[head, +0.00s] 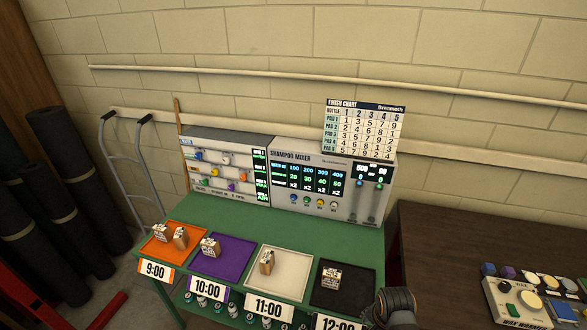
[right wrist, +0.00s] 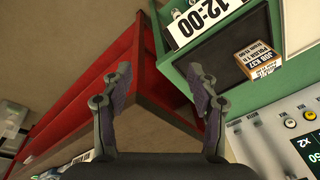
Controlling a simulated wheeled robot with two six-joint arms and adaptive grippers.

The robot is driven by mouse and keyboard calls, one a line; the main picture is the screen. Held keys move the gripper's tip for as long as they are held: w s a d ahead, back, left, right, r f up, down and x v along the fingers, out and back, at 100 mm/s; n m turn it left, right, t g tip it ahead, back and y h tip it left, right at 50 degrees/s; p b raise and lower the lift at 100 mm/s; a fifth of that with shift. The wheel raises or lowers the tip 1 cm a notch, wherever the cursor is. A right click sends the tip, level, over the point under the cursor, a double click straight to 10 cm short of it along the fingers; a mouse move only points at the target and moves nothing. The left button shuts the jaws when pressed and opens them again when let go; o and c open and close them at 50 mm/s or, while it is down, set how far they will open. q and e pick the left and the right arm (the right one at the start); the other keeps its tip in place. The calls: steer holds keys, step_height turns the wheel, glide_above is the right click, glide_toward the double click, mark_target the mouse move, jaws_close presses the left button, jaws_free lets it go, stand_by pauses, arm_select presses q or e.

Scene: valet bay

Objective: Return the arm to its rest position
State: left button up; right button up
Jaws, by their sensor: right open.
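My right gripper (right wrist: 158,90) shows in the right wrist view with its two fingers spread wide and nothing between them. Beyond the fingers are the green table's edge and a red-framed gap. The black tray (right wrist: 218,62) with a small tagged box (right wrist: 258,58) lies just past the right finger. In the head view, a dark, rounded part of my right arm is at the bottom edge, beside the black tray (head: 362,299); the fingertips cannot be made out there. My left gripper is not in view.
The green table (head: 227,233) also holds orange (head: 152,252), purple (head: 236,254) and white (head: 298,262) trays with small boxes. The shampoo mixer (head: 330,190) stands behind them. A brown table (head: 450,242) at right carries a control box (head: 500,300). Black rolls (head: 62,150) stand at left.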

steer(key=s+d+r+n+t, duration=0.2)
steer(key=s+r+n, duration=0.6)
steer(key=s+n, duration=0.3)
step_height(320, 180, down, 31)
steer(key=d+g+b, duration=0.1)
steer(key=d+b, duration=0.1)
steer(key=b, duration=0.5)
arm_select(q)
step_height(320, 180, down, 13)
steer(key=b, duration=0.6)
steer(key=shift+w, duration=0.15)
arm_select(e)
steer(key=s+d+f+g, duration=0.1)
steer(key=s+f, duration=1.9)
steer(key=f, duration=0.4)
steer(key=shift+d+n+g, duration=0.2)
steer(key=shift+n+g, duration=0.1)
